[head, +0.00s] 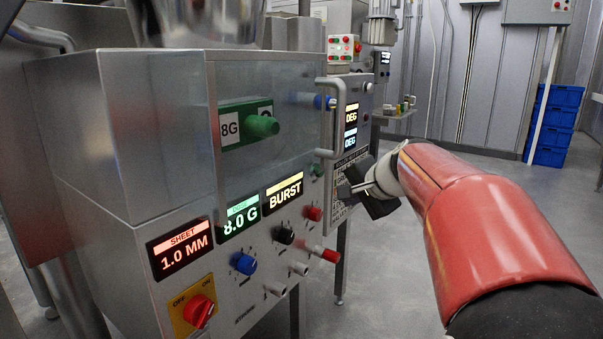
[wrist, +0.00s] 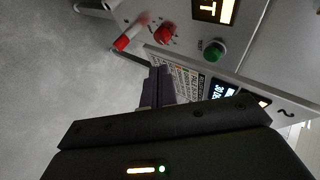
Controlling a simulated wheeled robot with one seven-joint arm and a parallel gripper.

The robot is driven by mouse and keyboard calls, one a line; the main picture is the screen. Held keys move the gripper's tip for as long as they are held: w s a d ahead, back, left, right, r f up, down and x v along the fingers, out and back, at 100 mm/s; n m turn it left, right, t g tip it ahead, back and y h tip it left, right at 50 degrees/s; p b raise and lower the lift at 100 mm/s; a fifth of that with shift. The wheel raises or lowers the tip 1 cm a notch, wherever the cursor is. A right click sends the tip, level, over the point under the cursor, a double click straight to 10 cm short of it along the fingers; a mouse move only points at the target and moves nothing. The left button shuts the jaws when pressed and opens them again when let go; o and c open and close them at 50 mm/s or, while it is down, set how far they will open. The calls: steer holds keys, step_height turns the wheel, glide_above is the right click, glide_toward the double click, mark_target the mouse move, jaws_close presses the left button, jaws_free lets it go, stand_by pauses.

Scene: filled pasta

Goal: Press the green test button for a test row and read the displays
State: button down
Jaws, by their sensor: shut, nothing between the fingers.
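The green test button (head: 317,169) sits on the right end of the machine's front panel; it also shows in the wrist view (wrist: 214,50), with a small label beside it. My gripper (head: 347,190) is shut and empty, just right of the button and apart from it. In the wrist view its fingertips (wrist: 160,74) point toward the panel, left of and below the button. The red display (head: 181,250) reads SHEET 1.0 MM. The green display (head: 242,215) reads 8.0 G. The pale yellow display (head: 284,191) reads BURST, and its edge shows in the wrist view (wrist: 214,10).
Red knobs (head: 313,213), a red-tipped lever (head: 324,253), blue and black knobs and a red rotary switch (head: 199,310) stick out of the panel. A vertical handle (head: 338,120) stands above the button. A printed chart (head: 348,180) lies behind my gripper. Floor to the right is free.

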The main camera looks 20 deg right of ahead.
steer(key=w+d+r+m+t, duration=0.1)
steer(key=w+d+m, duration=0.1)
steer(key=w+d, duration=0.2)
steer(key=shift+d+r+m+h, duration=0.3)
steer(key=shift+d+m, duration=0.1)
steer(key=shift+d, duration=0.85)
steer(key=shift+w+a, duration=0.1)
steer(key=shift+w, duration=0.05)
steer(key=w+a+p, duration=0.4)
steer(key=w+a, duration=0.1)
steer(key=w, duration=0.1)
steer(key=shift+w+a, duration=0.2)
steer(key=shift+w, duration=0.2)
stand_by(0.9)
steer(key=shift+w+a, duration=0.25)
steer(key=shift+w, duration=0.1)
